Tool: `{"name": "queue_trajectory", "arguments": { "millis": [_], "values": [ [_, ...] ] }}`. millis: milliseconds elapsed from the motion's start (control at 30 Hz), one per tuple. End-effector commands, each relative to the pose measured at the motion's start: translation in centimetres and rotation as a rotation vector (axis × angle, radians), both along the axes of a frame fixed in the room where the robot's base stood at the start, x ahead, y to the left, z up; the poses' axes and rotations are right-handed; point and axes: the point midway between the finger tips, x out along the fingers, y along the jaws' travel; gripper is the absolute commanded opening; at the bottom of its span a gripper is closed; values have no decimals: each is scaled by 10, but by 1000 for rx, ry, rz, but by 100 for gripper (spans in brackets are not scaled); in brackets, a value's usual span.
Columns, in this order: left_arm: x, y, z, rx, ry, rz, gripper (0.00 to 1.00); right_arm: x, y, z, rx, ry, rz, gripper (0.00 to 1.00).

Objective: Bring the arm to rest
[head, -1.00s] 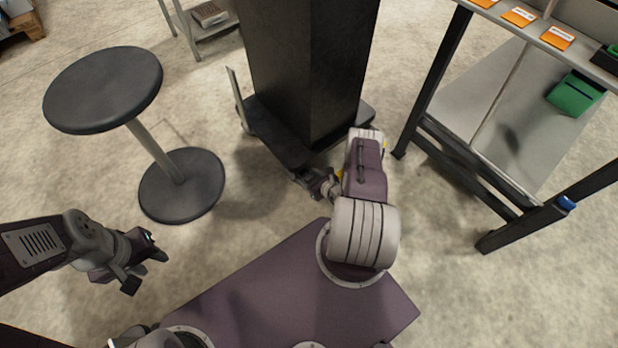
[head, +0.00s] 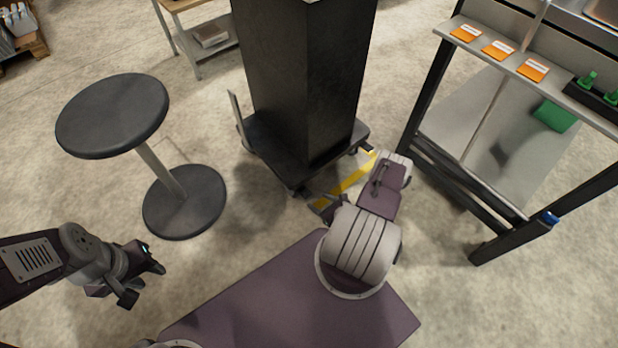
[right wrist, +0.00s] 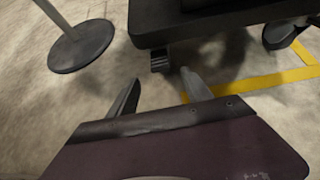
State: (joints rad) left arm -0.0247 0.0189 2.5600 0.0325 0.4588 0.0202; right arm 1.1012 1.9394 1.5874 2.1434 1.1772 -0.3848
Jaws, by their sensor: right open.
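My right arm (head: 380,200) is folded over the front of my purple base in the head view. Its gripper (head: 322,206) is partly hidden behind the arm, low over the floor near the black column's wheeled foot. In the right wrist view the right gripper (right wrist: 160,92) has its two fingers apart with nothing between them. My left gripper (head: 146,278) hangs at the left of the head view, over bare floor. Its fingers look apart and hold nothing visible.
A tall black column (head: 305,80) stands on a wheeled foot (head: 290,165) just beyond the right arm. A round dark stool (head: 112,115) stands at left. A rack (head: 445,75) with orange cards (head: 498,50) stands at right. Yellow floor tape (head: 345,180) runs beside the foot.

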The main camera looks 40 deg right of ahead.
Motion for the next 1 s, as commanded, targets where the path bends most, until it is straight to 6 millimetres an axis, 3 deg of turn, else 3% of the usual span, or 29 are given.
{"name": "queue_trajectory", "arguments": {
  "millis": [267, 367, 433, 500, 567, 700, 833, 1000],
  "values": [
    [0, 0, 0, 0, 0, 0, 36, 6, 2, 7, -4, -6, 36, 58],
    [0, 0, 0, 0, 0, 0, 36, 30, 21, 41, -19, -30, 230, 58],
    [0, 0, 0, 0, 0, 0, 36, 47, 51, 81, -43, -45, 467, 58],
    [0, 0, 0, 0, 0, 0, 36, 51, 87, 123, -86, -48, 741, 58],
    [0, 0, 0, 0, 0, 0, 36, 45, 117, 157, -140, -40, 975, 58],
    [0, 0, 0, 0, 0, 0, 36, 6, 165, 224, -343, -8, 1506, 58],
    [0, 0, 0, 0, 0, 0, 36, -34, 177, 271, -621, 18, 1933, 58],
    [0, 0, 0, 0, 0, 0, 36, -59, 171, 312, -1003, 14, 2298, 58]
  ]
}}
